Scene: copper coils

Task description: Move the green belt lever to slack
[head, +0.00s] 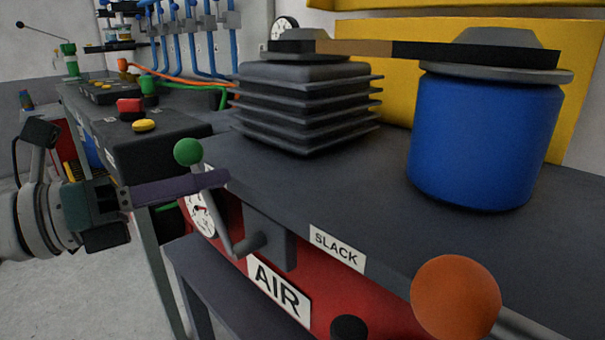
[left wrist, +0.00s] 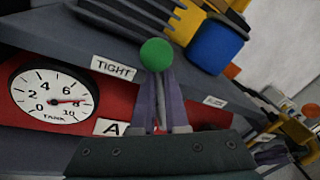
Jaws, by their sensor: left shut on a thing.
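The green belt lever has a green ball knob (head: 188,152) on a grey shaft (head: 221,222) that runs down to a pivot on the bench front. The shaft tilts up and left, away from the SLACK label (head: 337,248). My left gripper (head: 215,182) comes in from the left, its purple fingers shut on the shaft just below the knob. In the left wrist view the green knob (left wrist: 157,54) stands above the fingers (left wrist: 161,100), close beside the TIGHT label (left wrist: 113,68). The SLACK label (left wrist: 215,101) is farther right.
A red air tank with a gauge (left wrist: 52,92) sits under the bench edge. An orange ball (head: 455,297) stands at the front right. A finned block (head: 305,100) and blue cylinder (head: 485,140) stand on the bench, joined by a belt. Buttons (head: 131,108) lie at left.

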